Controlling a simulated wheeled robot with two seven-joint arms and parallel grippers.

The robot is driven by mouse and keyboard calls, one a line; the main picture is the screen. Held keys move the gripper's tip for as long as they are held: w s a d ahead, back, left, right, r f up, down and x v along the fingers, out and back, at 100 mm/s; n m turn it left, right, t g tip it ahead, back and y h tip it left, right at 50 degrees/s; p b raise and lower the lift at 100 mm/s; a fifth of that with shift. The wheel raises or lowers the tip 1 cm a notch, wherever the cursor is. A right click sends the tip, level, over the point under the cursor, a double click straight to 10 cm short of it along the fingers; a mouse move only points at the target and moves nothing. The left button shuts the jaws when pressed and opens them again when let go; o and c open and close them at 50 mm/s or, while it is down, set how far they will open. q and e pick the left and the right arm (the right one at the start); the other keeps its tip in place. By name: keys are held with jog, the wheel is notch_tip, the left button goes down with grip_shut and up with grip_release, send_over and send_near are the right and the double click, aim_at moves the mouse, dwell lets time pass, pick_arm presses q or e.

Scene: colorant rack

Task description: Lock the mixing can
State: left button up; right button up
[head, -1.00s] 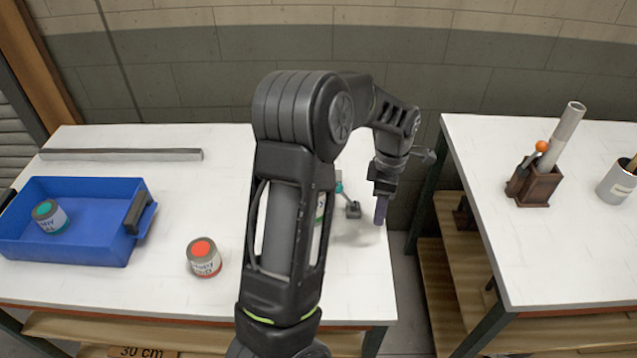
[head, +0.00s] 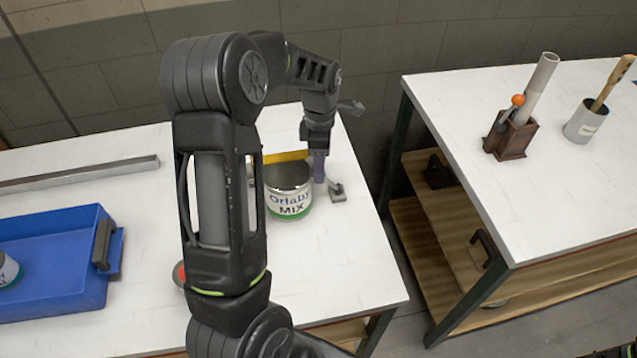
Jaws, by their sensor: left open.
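The mixing can (head: 289,202), with a white label reading MIX and a green band, stands upright on the left white table. A small grey metal clamp piece (head: 338,193) sits on the table just right of the can. My left gripper (head: 319,170) is open, pointing down at the can's right rear edge, between the can and the clamp piece. I cannot tell whether its purplish fingers touch either one. A yellow bar (head: 286,157) shows behind the can's rim. My right gripper is not in view.
A blue tray (head: 55,262) with a can (head: 8,270) stands at the left. A red-topped can (head: 179,275) is mostly hidden by my arm. A grey bar (head: 80,175) lies behind. A gap separates the right table (head: 540,200), which bears a wooden holder (head: 510,138) and a cup (head: 584,122).

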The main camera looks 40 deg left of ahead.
aim_at(327, 181)
pick_arm(q)
notch_tip(327, 181, down, 7)
jog(key=b, duration=0.4)
jog(key=shift+s+d, duration=0.1)
jog(key=shift+d, duration=0.05)
jog(key=shift+c, duration=0.3)
grip_shut()
dwell(0.8)
